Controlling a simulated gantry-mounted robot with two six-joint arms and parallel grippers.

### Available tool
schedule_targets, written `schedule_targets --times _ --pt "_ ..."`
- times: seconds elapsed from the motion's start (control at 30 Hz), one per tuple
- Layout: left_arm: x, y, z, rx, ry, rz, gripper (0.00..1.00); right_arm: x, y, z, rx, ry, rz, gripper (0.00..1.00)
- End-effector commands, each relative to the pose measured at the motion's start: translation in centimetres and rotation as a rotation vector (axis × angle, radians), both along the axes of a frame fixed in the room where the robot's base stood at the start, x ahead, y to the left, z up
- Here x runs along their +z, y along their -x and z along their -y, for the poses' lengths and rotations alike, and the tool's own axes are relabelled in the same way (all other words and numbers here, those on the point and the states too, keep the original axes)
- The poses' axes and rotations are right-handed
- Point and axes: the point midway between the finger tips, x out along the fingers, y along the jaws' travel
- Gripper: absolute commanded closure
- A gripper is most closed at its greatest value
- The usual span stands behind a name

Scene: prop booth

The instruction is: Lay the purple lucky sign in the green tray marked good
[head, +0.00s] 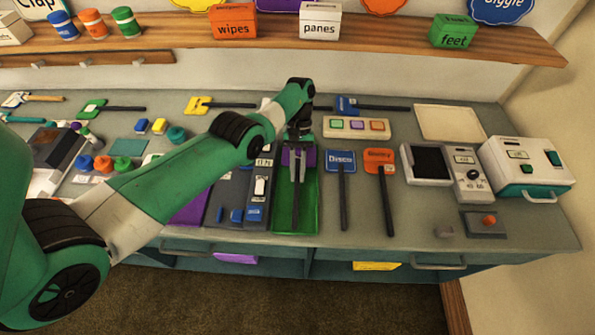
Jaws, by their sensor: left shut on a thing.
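My left gripper (299,137) reaches down from the green arm and is shut on the purple sign (308,158). The sign's dark handle points toward the front of the counter, over the green tray (305,212). The gripper covers most of the sign's face, so its word is hidden. I cannot tell whether the sign touches the tray floor or hangs just above it. No marking on the tray is readable. My right gripper is not in view.
A blue Disco sign (341,161) and an orange sign (380,160) lie right of the tray. A dark switch panel (231,190) sits close on its left. A purple tray (190,210) shows partly behind my arm. A light button box (355,127) lies behind the signs.

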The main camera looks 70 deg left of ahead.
Motion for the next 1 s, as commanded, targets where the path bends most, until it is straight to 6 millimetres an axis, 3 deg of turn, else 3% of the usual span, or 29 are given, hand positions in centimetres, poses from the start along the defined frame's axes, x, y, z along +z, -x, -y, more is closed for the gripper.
schedule_targets --times 1.0 --pt "-0.68 -0.02 -0.01 0.0 0.0 0.0 1.0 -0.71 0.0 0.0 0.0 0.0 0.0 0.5"
